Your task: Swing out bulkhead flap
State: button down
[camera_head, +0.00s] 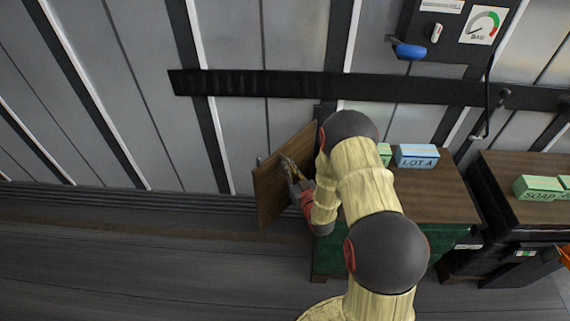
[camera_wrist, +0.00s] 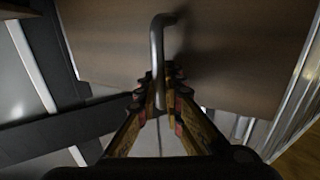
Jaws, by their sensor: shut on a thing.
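The flap is a brown wooden panel (camera_head: 271,195) on the left side of a green cabinet with a wooden top (camera_head: 430,205). It stands out at an angle from the cabinet in the head view. In the wrist view the flap (camera_wrist: 230,55) fills the upper middle, with a bent grey metal handle (camera_wrist: 156,45) on it. My gripper (camera_wrist: 160,90) is shut on the handle, with a finger on each side of the bar. In the head view my gripper (camera_head: 290,168) is at the flap's face, and my arm hides part of the cabinet and the flap's hinge side.
A blue box marked LOT A (camera_head: 417,156) stands on the cabinet top. A second dark cabinet (camera_head: 510,240) at the right carries green boxes (camera_head: 540,188). A panel with a gauge (camera_head: 484,25) and a blue handle (camera_head: 410,51) is on the wall. The floor at left is clear.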

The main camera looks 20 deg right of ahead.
jog(key=c, duration=2)
grip_release()
jog(key=shift+r, duration=0.1)
jog(key=shift+o, duration=0.2)
jog(key=s, duration=1.2)
jog(key=shift+d, duration=0.1)
